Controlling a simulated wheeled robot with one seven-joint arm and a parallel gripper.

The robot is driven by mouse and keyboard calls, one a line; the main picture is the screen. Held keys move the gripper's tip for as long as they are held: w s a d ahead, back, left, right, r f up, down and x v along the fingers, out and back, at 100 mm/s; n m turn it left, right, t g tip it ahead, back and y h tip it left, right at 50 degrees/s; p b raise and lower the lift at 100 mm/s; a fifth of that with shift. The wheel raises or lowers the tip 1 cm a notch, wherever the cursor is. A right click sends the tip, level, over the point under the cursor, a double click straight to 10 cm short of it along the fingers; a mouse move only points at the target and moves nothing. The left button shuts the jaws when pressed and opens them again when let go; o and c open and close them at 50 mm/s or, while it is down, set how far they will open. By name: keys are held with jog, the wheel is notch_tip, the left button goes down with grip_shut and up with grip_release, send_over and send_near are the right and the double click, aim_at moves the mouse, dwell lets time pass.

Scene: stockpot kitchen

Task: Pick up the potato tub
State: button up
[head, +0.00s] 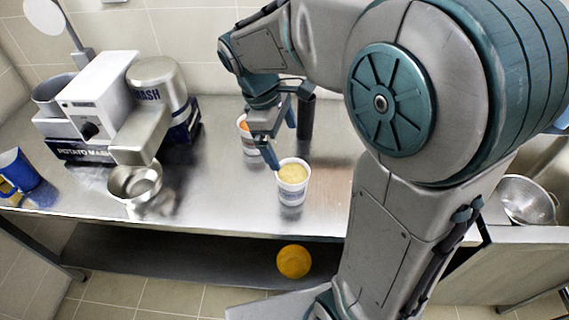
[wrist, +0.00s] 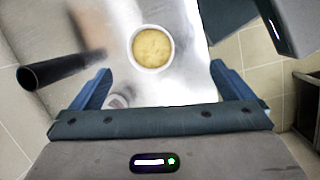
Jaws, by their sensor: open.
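The tub with pale yellow mash (head: 292,184) stands upright on the steel counter near its front edge; I take it as the potato tub. It also shows in the wrist view (wrist: 152,47), seen from above, ahead of and between the fingers. My gripper (head: 279,138) is open and empty, pointing down just behind and left of this tub. In the wrist view its fingers (wrist: 160,72) are spread apart, and no contact with the tub shows. A second tub with orange contents (head: 245,128) stands behind, partly hidden by my gripper.
A dark upright cylinder (head: 306,118) stands close behind my gripper. A potato mash machine (head: 105,95) with a steel bowl (head: 135,183) is on the left, beside a blue mug (head: 18,170). A round yellow-orange thing (head: 293,262) lies below the counter. A colander (head: 525,200) is at right.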

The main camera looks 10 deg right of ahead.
notch_tip(320, 180, down, 2)
jog(key=w+a+f+n+h, duration=0.1)
jog(key=w+a+n, duration=0.1)
jog(key=w+n, duration=0.1)
send_over(293, 174)
jog(key=s+a, duration=0.3)
jog(key=shift+g, duration=0.4)
notch_tip(293, 174, down, 8)
jog(key=shift+s+d+r, duration=0.1)
jog(key=shift+s+r, duration=0.05)
jog(key=shift+r, duration=0.05)
jog(key=shift+w+p+x, duration=0.15)
jog(key=shift+p+x, duration=0.05)
jog(key=shift+x, duration=1.1)
jog(key=shift+w+p+x, duration=0.15)
jog(key=shift+p+x, duration=0.05)
jog(key=shift+x, duration=1.05)
jog(key=shift+f, duration=0.1)
jog(key=c, duration=1.3)
